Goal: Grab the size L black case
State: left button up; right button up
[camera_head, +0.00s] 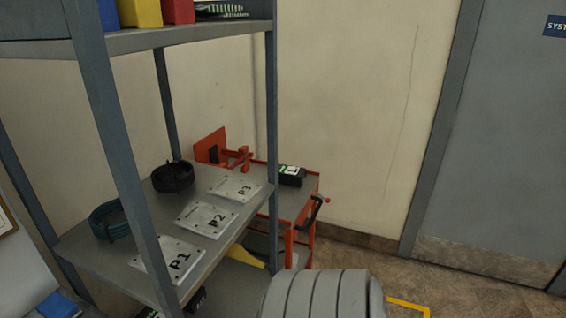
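A small black case (291,175) with a white and green label lies on the top of the red cart, behind the shelf's right post. Its size letter is too small to read. Another dark item (196,301) with a pale label shows partly at the bottom, below the middle shelf, mostly hidden by the shelf and post. I cannot tell whether it is a case. Neither of my grippers is in view.
A grey metal shelf (112,262) fills the left, holding plates P1 (167,258), P2 (207,219) and P3 (235,187) and two dark coils. The red cart (304,200) with a vise stands against the wall. Floor (450,285) is open before the grey door (500,150).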

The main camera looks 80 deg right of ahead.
aim_at(288, 175)
jog(key=k+z, duration=0.25)
jog(key=z, duration=0.2)
jog(key=k+l+z, duration=0.1)
jog(key=k+z, duration=0.2)
jog(key=z, duration=1.5)
